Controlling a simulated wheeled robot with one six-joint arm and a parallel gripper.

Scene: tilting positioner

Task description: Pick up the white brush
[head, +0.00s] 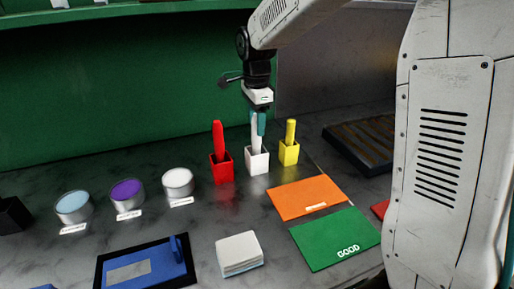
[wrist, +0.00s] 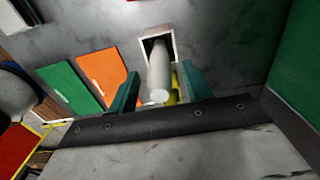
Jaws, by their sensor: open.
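The white brush (head: 255,138) stands upright in a white square holder (head: 257,162) between the red and yellow ones. In the wrist view the brush (wrist: 159,78) points up toward the camera from its holder (wrist: 157,35). My gripper (head: 257,118) is above the holder at the upper end of the brush. Its teal fingers are open, one on each side of the brush in the wrist view (wrist: 160,88). The brush seems to lie between them, with gaps at both sides. Whether the fingertips reach past its top is hard to tell.
A red brush (head: 218,140) in a red holder stands to the left, a yellow brush (head: 290,132) in a yellow holder close on the right. Paint cans, including a purple one (head: 127,196), are further left. Orange (head: 305,197) and green (head: 335,238) mats lie in front.

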